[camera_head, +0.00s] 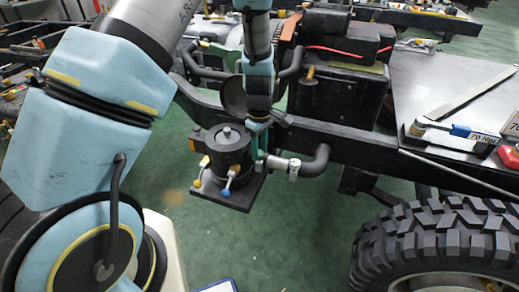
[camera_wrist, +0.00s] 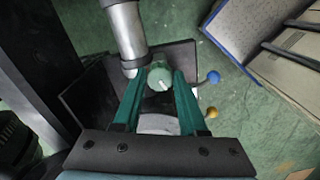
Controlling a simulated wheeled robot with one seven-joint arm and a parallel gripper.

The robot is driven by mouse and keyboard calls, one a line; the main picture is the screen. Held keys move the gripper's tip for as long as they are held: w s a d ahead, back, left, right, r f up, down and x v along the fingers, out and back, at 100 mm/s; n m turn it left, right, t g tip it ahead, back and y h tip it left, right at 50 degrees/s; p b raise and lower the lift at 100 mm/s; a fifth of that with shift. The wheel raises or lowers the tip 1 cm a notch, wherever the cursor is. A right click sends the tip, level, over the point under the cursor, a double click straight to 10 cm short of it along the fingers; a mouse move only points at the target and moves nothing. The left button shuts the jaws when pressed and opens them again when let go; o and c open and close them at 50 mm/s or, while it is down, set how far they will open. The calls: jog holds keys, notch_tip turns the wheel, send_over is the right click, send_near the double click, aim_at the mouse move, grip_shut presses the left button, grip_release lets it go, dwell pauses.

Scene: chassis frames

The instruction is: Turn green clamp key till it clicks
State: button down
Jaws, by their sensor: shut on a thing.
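The green clamp key (camera_wrist: 161,80) shows in the wrist view as a round, pale green knob with a short white mark. It sits beside the end of a silver pipe. My gripper (camera_wrist: 156,74) has its two green fingers on either side of the knob and is shut on it. In the head view my gripper (camera_head: 257,143) points down beside the black round housing (camera_head: 228,150). The key itself is hidden there behind the fingers and housing.
A blue-tipped lever (camera_head: 226,191) and a yellow-tipped lever (camera_head: 196,183) stick out of the housing close by. A black hose (camera_head: 316,163) with a silver end lies right of my gripper. The chassis rail (camera_head: 345,146) runs behind. Green floor is open below.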

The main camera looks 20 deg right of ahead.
jog(key=shift+m, duration=0.4)
jog(key=m, duration=0.4)
jog(key=shift+m, duration=0.4)
jog(key=m, duration=0.5)
jog(key=shift+a+m, duration=0.1)
jog(key=shift+m, duration=0.3)
jog(key=shift+c, duration=2.2)
grip_release()
jog(key=shift+r, duration=0.1)
notch_tip(320, 180, up, 11)
jog(key=b, duration=0.1)
